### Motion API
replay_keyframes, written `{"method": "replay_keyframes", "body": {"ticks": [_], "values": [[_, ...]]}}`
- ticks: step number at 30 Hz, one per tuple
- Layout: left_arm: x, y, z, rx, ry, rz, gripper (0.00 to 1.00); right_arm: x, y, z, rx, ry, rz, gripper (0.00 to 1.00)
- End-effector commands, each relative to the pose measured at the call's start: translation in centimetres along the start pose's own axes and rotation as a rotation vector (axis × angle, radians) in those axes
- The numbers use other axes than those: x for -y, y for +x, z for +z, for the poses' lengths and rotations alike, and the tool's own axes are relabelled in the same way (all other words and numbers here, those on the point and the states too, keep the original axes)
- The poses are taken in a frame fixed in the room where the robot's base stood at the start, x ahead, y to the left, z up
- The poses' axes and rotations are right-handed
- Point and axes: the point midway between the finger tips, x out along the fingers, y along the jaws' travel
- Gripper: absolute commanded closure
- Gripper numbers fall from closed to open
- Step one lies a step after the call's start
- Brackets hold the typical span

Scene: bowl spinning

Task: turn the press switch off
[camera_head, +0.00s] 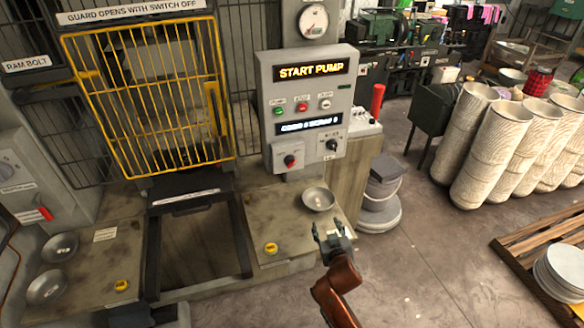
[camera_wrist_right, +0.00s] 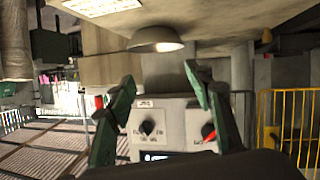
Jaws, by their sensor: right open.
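The control panel (camera_head: 308,105) stands right of the press and shows "START PUMP" on its upper display. Low on it are a red rotary switch (camera_head: 290,160) on the left and a black rotary knob (camera_head: 332,145) on the right. Their small labels are unreadable in the head view, so I cannot tell which is the press switch. The upside-down right wrist view also shows the black knob (camera_wrist_right: 147,127) and red switch (camera_wrist_right: 208,133). My right gripper (camera_head: 331,232) is open and empty, in front of and below the panel, apart from both. My left gripper is not clearly seen.
A metal bowl (camera_head: 318,199) sits on the bench between my right gripper and the panel. A yellow button (camera_head: 271,248) is on the bench front. The yellow guard (camera_head: 150,95) covers the press.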

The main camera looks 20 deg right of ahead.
Motion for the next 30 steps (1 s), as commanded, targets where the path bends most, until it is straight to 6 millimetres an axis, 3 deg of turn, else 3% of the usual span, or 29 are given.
{"method": "replay_keyframes", "body": {"ticks": [1, 9, 13, 20, 30], "values": [[0.0, 0.0, 0.0, 0.0, 0.0, 0.0, 0.6, 0.6, 0.7, -2.1, -0.043, -0.005, -0.003, 0.52], [0.0, 0.0, 0.0, 0.0, 0.0, 0.0, 0.6, 4.1, 2.7, -12.8, -0.274, -0.024, -0.035, 0.52], [0.0, 0.0, 0.0, 0.001, 0.0, 0.0, 0.6, 5.6, 3.0, -17.0, -0.362, -0.036, -0.054, 0.52], [0.0, 0.0, 0.1, 0.001, 0.0, 0.0, 0.6, 6.4, 4.4, -19.3, -0.401, -0.044, -0.063, 0.52], [0.0, 0.0, 0.2, 0.003, -0.001, 0.0, 0.6, 6.8, 9.1, -21.1, -0.398, -0.041, -0.063, 0.52]]}}
